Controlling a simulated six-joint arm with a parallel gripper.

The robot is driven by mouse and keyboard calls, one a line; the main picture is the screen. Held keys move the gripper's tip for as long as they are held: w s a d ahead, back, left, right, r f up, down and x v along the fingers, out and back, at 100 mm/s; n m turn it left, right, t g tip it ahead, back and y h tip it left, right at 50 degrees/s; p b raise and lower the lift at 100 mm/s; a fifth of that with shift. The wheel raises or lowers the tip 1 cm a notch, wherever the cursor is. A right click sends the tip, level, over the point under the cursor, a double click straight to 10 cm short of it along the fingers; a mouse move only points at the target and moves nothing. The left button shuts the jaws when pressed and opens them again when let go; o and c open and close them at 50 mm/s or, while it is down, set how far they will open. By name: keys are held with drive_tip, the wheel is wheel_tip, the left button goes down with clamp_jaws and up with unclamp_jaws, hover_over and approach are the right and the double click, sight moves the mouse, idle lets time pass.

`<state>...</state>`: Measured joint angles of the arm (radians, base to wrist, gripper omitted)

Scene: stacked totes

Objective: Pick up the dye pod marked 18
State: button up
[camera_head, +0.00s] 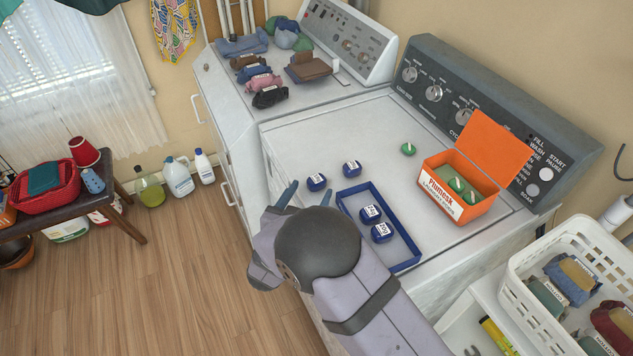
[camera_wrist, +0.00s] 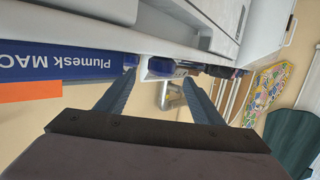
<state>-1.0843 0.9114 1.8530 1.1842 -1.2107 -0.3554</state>
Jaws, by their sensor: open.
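Two blue dye pods with white labels stand loose on the pale machine top, a front one (camera_head: 317,183) and one behind it to the right (camera_head: 351,168). Two more blue pods (camera_head: 370,214) (camera_head: 381,232) are in the blue tray (camera_head: 417,253). A green pod (camera_head: 408,149) stands alone near the orange box. The numbers are too small to read, so I cannot tell which is 18. My gripper (camera_head: 306,193) is open and empty, close to the front loose pod. In the wrist view, a blue pod (camera_wrist: 160,67) shows beyond my gripper (camera_wrist: 159,79), between its fingertips.
An open orange box (camera_head: 460,211) with green pods stands right of the tray, before the dark control panel (camera_head: 480,115). A white basket (camera_head: 520,278) is at the lower right. Rolled cloths (camera_head: 262,80) lie on the far machine. The machine top behind the loose pods is clear.

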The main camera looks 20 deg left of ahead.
sight(314, 186)
drive_tip(key=shift+w+f+p, duration=0.25)
drive_tip(key=shift+w+p, duration=0.2)
drive_tip(key=shift+w, duration=0.6)
drive_tip(key=shift+w+f+p, duration=0.3)
drive_tip(key=shift+w+p, duration=0.2)
drive_tip(key=shift+w, duration=0.55)
drive_tip(key=shift+w+f+p, duration=0.25)
drive_tip(key=shift+w+p, duration=0.2)
drive_tip(key=shift+w, duration=0.6)
drive_tip(key=c, duration=1.1)
